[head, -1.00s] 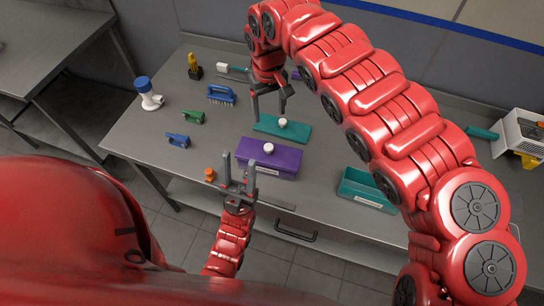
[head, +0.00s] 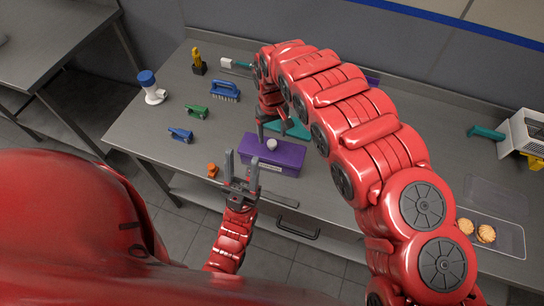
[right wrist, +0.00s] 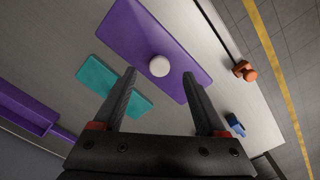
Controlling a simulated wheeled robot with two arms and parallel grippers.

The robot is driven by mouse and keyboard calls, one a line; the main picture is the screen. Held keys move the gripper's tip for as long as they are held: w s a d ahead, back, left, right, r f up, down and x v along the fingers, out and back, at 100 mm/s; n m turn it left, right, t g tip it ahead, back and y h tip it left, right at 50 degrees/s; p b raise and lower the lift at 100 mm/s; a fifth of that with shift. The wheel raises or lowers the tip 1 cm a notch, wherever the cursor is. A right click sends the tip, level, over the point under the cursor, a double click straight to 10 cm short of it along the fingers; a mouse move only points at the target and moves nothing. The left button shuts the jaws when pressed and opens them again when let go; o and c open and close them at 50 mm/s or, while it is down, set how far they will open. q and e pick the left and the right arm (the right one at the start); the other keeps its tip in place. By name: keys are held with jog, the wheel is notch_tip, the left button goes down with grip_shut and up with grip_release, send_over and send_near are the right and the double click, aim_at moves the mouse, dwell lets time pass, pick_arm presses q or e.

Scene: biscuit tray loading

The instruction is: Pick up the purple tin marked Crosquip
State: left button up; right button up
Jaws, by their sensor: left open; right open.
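A purple tin (head: 285,163) with a flat purple lid and a round white knob (head: 272,144) stands near the table's front edge. Its front label is too small to read. In the right wrist view the purple lid (right wrist: 125,38) is seen from above. My right gripper (head: 272,134) is open just behind and above the lid, touching nothing that I can make out. In its wrist view the knob (right wrist: 159,66) appears between the open fingers (right wrist: 160,78). My left gripper (head: 241,161) is open and empty, in front of the tin's left end.
A teal lid (head: 299,130) lies behind the tin, partly hidden by my right arm. Another purple piece (right wrist: 22,106) lies farther back. An orange item (head: 212,170), green brush (head: 196,112) and blue brush (head: 180,135) are to the left. A biscuit tray (head: 509,245) is at right.

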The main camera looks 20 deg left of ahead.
aim_at(272, 143)
notch_tip(272, 143, down, 3)
jog(key=shift+a+r+p, duration=0.1)
jog(key=shift+r+p, duration=0.05)
jog(key=shift+p, duration=0.55)
jog(key=shift+f, duration=0.55)
jog(key=shift+w, duration=0.1)
grip_shut()
dwell(0.4)
